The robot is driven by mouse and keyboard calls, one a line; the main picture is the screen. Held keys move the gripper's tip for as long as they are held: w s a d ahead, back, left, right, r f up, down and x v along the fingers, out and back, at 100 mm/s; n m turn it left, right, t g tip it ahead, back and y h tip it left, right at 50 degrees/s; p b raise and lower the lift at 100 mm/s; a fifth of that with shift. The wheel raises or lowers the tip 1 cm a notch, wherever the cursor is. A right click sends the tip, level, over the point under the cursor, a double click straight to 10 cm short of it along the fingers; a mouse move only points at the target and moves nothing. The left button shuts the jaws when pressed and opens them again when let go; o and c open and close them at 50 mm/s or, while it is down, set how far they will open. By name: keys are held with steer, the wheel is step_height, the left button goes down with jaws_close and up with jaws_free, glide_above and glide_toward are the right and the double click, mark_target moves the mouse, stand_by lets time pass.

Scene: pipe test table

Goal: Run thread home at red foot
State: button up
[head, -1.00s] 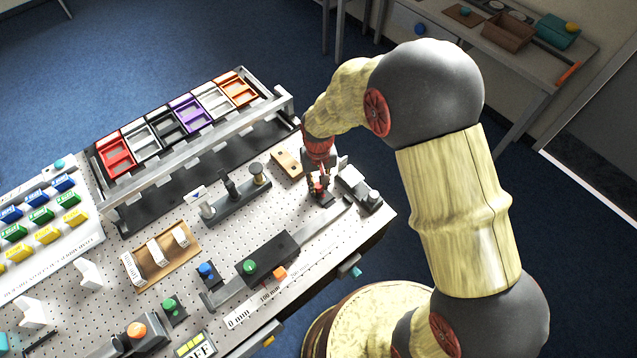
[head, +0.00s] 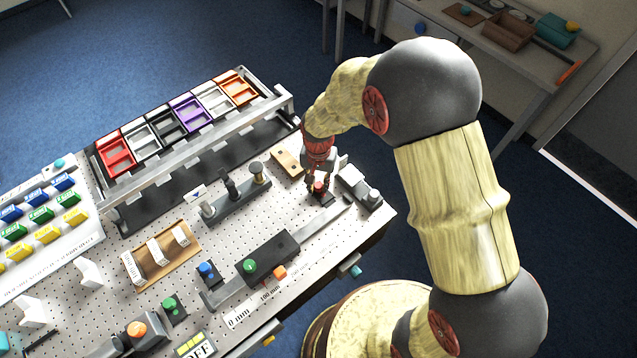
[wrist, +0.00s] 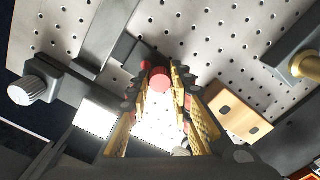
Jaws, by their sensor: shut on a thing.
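The red foot (head: 319,187) is a small red round piece on a dark base (head: 324,199) near the right corner of the perforated table. My gripper (head: 319,184) points down over it. In the wrist view the red round piece (wrist: 160,78) sits between my fingertips (wrist: 160,84), and the fingers are shut on it. Its dark base (wrist: 125,48) shows just beyond. The fingers cover its sides, so I cannot see any thread or whether a gap is left below it.
A grey-knobbed block (head: 360,187) stands close on the right. A wooden block (head: 288,163) with holes lies on the left. A dark stand with posts (head: 236,196) is further left. A long slider rail (head: 310,232) runs in front.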

steer(key=m, duration=0.5)
stand_by(0.3)
steer(key=shift+m, duration=1)
steer(key=m, duration=0.3)
steer(key=shift+m, duration=0.3)
steer(key=shift+m, duration=2.5)
